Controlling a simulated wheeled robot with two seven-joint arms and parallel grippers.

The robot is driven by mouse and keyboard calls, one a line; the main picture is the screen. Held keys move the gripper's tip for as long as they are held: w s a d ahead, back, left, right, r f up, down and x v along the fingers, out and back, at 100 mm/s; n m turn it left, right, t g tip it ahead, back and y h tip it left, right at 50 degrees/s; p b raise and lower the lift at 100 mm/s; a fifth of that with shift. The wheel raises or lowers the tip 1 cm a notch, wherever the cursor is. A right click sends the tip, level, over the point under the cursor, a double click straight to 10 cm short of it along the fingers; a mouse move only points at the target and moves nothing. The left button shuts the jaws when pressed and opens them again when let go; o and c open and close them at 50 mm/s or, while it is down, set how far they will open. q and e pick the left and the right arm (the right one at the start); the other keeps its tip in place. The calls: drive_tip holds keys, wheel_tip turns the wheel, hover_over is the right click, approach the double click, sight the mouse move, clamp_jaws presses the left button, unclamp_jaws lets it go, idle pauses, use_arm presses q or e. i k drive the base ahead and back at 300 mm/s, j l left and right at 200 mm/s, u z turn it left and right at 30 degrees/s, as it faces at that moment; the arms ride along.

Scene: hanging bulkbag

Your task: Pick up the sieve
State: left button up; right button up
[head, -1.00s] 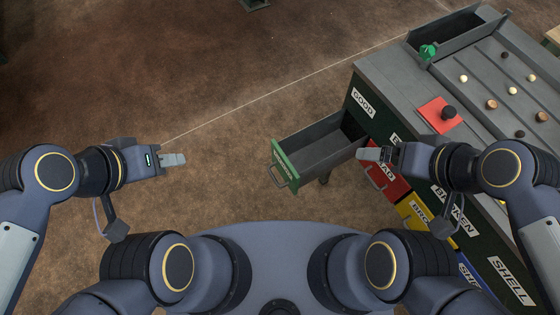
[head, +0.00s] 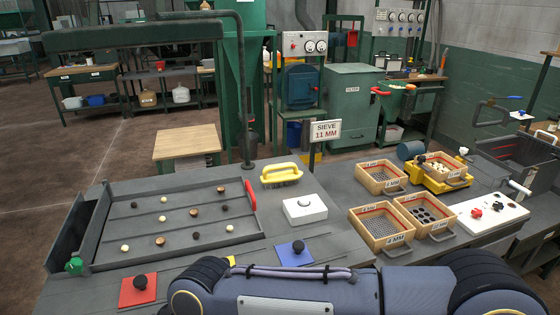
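Several sieves, square wooden frames with mesh or holed floors, are at the right of the bench in the head view. One sieve (head: 382,178) lies at the back left of the group. A fine-mesh sieve (head: 378,227) lies at the front left, and a sieve with large dark holes (head: 426,213) sits against its right side. Another sieve with small balls in it sits on a yellow shaker (head: 432,185). Their small size labels are hard to read. A sign (head: 326,131) reads "SIEVE 11 MM". Neither gripper is in view; a blue arm of mine crosses the bottom edge.
A grey tray (head: 170,249) with light and dark balls fills the bench's left. A yellow-handled brush (head: 281,174), a white button box (head: 305,210), a blue button plate (head: 296,252) and a red one (head: 138,290) lie nearby. A white control panel (head: 490,214) stands right of the sieves.

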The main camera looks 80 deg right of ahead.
sight(446, 169)
drive_tip(key=z, duration=3.7)
drive_tip(key=u, duration=0.45)
drive_tip(key=k+u, duration=0.1)
drive_tip(key=u, duration=0.85)
drive_tip(key=k+u, duration=0.1)
drive_tip(key=u, duration=0.35)
drive_tip(key=j+u, duration=0.1)
drive_tip(key=u, duration=0.4)
drive_tip(key=j+u, duration=0.1)
drive_tip(key=u, duration=0.8)
drive_tip(key=z, duration=3.2)
drive_tip(key=l, duration=0.1)
